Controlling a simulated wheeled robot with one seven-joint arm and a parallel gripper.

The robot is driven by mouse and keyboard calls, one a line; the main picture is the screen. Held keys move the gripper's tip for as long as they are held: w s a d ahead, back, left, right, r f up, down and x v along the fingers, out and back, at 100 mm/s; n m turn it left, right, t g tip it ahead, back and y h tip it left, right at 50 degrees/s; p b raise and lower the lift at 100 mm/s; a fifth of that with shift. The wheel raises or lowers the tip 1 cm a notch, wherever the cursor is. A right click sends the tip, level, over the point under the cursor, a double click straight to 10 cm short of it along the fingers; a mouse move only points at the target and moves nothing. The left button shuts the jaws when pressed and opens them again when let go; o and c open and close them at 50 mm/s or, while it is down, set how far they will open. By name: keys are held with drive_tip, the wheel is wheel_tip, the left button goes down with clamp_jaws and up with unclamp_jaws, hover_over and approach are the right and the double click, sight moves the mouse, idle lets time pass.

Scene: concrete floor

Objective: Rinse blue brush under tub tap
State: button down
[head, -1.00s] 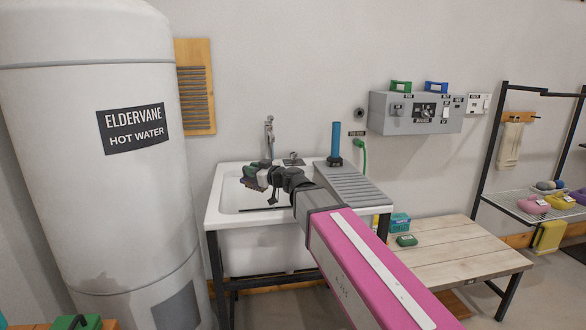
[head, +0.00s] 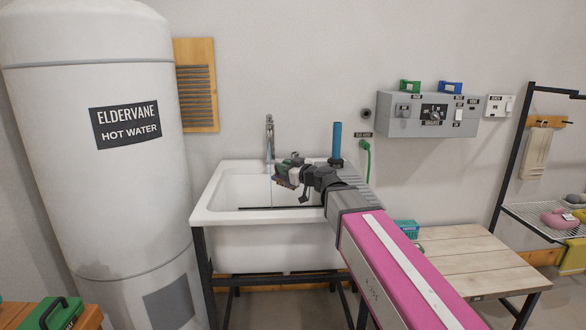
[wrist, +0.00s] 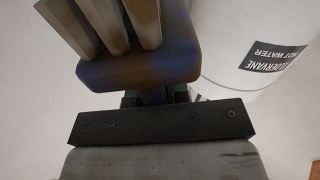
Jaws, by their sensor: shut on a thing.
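My gripper (head: 289,170) is shut on the blue brush (head: 281,183), above the tub (head: 211,217). In the wrist view the brush (wrist: 140,62) has a blue block with brown stains, and thick grey-brown bristle tufts rise from it at the top. The tap (head: 269,132) stands at the back of the tub, left of the gripper. A thin pale line like running water drops below the tap into the basin. The brush is just right of this line; I cannot tell whether they touch. The jaws are mostly hidden in the wrist view.
A hot water tank (head: 105,190) stands close on the left. A ribbed drainboard (head: 358,180) with a blue cylinder (head: 336,142) is right of the basin. A wooden bench (head: 470,262) stands at the right, and a green case (head: 62,313) is at the lower left.

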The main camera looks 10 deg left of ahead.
drive_tip(key=w+a+f, duration=0.1)
drive_tip(key=w+a, duration=0.2)
drive_tip(key=w, duration=0.3)
drive_tip(key=w+a+f, duration=0.1)
drive_tip(key=w+a, duration=0.2)
drive_tip(key=w, duration=0.3)
drive_tip(key=shift+w+f, duration=0.3)
drive_tip(key=shift+f, duration=0.1)
idle(0.4)
drive_tip(key=shift+d, duration=0.1)
idle(0.5)
drive_tip(key=shift+w+d, duration=0.25)
drive_tip(key=shift+d, duration=0.2)
drive_tip(key=shift+a, duration=0.15)
drive_tip(key=shift+s+a, duration=0.25)
drive_tip(key=shift+a, duration=0.2)
drive_tip(key=shift+d, duration=0.1)
drive_tip(key=shift+w+d, duration=0.25)
drive_tip(key=shift+d, duration=0.25)
